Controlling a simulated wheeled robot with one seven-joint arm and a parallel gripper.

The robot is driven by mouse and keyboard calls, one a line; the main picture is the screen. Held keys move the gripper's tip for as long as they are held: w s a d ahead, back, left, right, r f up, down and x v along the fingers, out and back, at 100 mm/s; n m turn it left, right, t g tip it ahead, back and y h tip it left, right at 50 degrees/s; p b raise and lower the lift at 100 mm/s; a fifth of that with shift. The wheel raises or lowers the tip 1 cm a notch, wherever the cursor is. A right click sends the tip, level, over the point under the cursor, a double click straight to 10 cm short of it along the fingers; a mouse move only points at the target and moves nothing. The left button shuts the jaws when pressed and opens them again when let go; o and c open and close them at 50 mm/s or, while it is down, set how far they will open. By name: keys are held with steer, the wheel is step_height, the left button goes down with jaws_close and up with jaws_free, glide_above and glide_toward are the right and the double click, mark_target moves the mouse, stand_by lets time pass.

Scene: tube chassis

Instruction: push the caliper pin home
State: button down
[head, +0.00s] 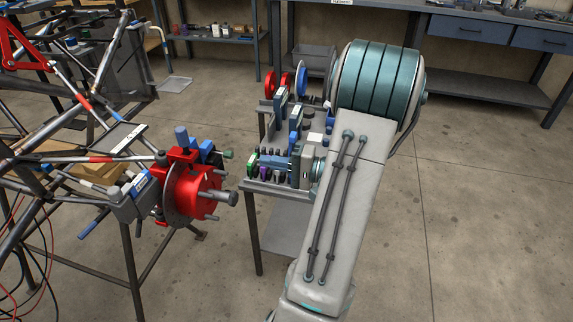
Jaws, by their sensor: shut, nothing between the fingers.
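The brake assembly on the tube chassis has a red hub (197,190) in front of a grey disc. A dark blue block, seemingly the caliper (207,149), sits at its upper right. A pin with a green end (227,154), seemingly the caliper pin, sticks out to the right from that block. How deep the pin sits cannot be told. My gripper (262,161) points left from the teal-ringed wrist, over the cart, with a gap between it and the green end. It looks shut and empty. Its fingertips are small and blend with the parts behind.
A cart (279,190) with wheels, tools and small parts stands right of the brake, under my gripper. Chassis tubes (110,158) and a stand leg fill the left. A workbench (457,80) runs along the back. The floor (480,220) at right is clear.

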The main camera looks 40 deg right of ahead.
mark_target(233, 155)
steer(key=x, duration=0.7)
steer(key=shift+a, duration=0.1)
